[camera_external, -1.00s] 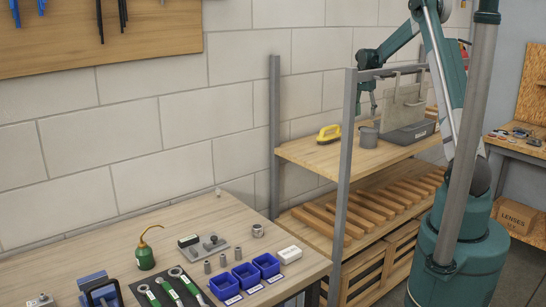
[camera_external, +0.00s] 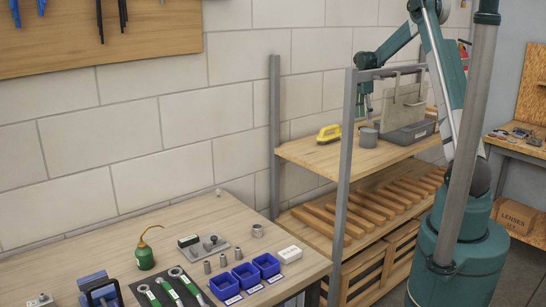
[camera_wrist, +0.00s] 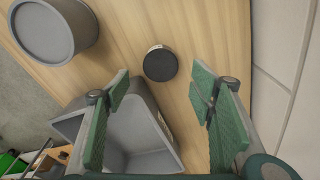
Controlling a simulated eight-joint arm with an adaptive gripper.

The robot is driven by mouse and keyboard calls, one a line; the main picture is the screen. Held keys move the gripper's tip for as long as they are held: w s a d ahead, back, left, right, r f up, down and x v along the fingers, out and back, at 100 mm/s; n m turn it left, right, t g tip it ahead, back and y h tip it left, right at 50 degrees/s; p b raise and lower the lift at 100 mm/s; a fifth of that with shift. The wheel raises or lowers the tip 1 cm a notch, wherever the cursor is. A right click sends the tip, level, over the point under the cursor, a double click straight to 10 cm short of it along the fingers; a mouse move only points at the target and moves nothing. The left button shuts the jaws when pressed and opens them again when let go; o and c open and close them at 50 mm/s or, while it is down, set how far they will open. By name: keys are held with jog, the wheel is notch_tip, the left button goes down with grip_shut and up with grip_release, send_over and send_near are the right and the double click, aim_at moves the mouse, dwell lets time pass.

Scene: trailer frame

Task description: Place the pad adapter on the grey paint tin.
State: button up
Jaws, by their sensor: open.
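A small round black disc with a pale band on its side, which looks like the pad adapter (camera_wrist: 160,64), lies on a wooden shelf in the wrist view. I cannot make it out clearly in the external view. The grey paint tin (camera_wrist: 52,30) stands at upper left in the wrist view, and on the upper shelf in the external view (camera_external: 368,138). My gripper (camera_wrist: 159,85) is open and empty. Its green-padded fingers lie on either side of and below the disc in the wrist view, apart from it. In the external view my gripper (camera_external: 363,108) hangs just behind the tin.
A grey open bin (camera_wrist: 140,135) sits close beneath my left finger; it also stands right of the tin in the external view (camera_external: 410,134). A yellow-handled tool (camera_external: 329,133) lies left of the tin. The shelf post (camera_external: 346,170) and the wall are near.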

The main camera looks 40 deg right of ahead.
jog(key=shift+d+f, duration=0.1)
jog(key=shift+f, duration=1.05)
jog(key=shift+d+f+p, duration=0.2)
jog(key=shift+f+p, duration=0.1)
jog(key=shift+f, duration=2.3)
jog(key=c, duration=1.3)
jog(key=shift+r+b, duration=0.3)
jog(key=shift+r, duration=4.75)
